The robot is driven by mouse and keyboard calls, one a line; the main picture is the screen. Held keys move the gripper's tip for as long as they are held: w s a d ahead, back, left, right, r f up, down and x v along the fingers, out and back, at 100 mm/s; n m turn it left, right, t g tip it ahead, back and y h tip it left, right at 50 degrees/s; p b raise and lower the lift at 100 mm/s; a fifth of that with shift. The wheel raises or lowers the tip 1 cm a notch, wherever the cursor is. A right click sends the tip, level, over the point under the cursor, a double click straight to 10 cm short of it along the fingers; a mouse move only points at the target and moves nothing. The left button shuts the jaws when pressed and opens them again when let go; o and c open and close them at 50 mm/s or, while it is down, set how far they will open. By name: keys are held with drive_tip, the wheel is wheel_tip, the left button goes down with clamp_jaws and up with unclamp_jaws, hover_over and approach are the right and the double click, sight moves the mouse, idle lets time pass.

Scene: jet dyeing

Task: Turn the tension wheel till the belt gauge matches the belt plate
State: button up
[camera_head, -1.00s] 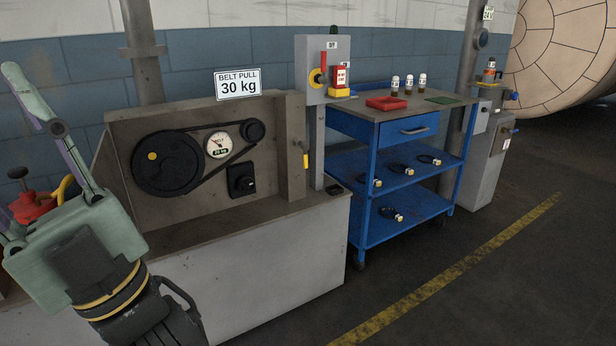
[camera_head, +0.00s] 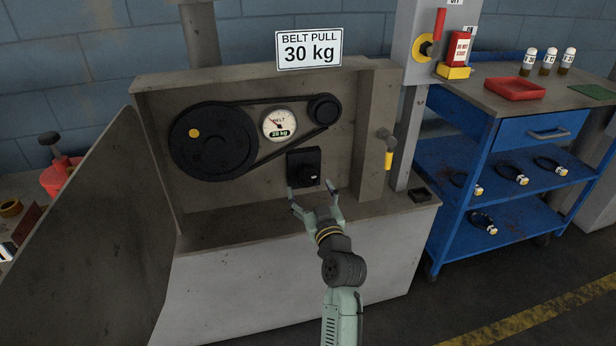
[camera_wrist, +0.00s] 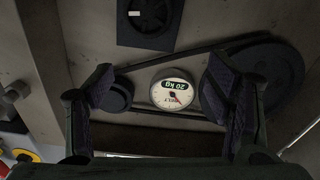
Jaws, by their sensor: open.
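The belt plate (camera_head: 309,49) reads "BELT PULL 30 kg" above the machine panel. The round white belt gauge (camera_head: 280,124) shows about 20 kg on its green readout; it appears upside down in the wrist view (camera_wrist: 173,92). A black square block with a round knob (camera_head: 303,167), apparently the tension wheel, sits below the gauge; the wrist view shows it at the top (camera_wrist: 147,16). The belt (camera_head: 262,160) runs between a large and a small black pulley. My gripper (camera_head: 312,196) is open and empty, just below and in front of the knob, apparently apart from it.
A tilted brown panel (camera_head: 90,220) stands at the left of the machine. A post with a yellow-ended lever (camera_head: 388,150) is right of the knob. A blue cart (camera_head: 520,150) with bottles and a red tray stands further right. The ledge below the knob is clear.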

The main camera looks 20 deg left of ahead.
sight(308, 178)
drive_tip(key=shift+h, duration=0.3)
drive_tip(key=w+a+f, duration=0.1)
drive_tip(key=w, duration=0.2)
drive_tip(key=w+a+f+p, duration=0.1)
drive_tip(key=w+a, duration=0.1)
drive_tip(key=w, duration=0.1)
drive_tip(key=w+a+p, duration=0.1)
drive_tip(key=w, duration=0.3)
drive_tip(key=shift+w+a+f, duration=0.1)
drive_tip(key=shift+a+f, duration=0.2)
drive_tip(key=shift+f, duration=0.1)
drive_tip(key=shift+c, duration=0.6)
drive_tip(key=c, duration=1.1)
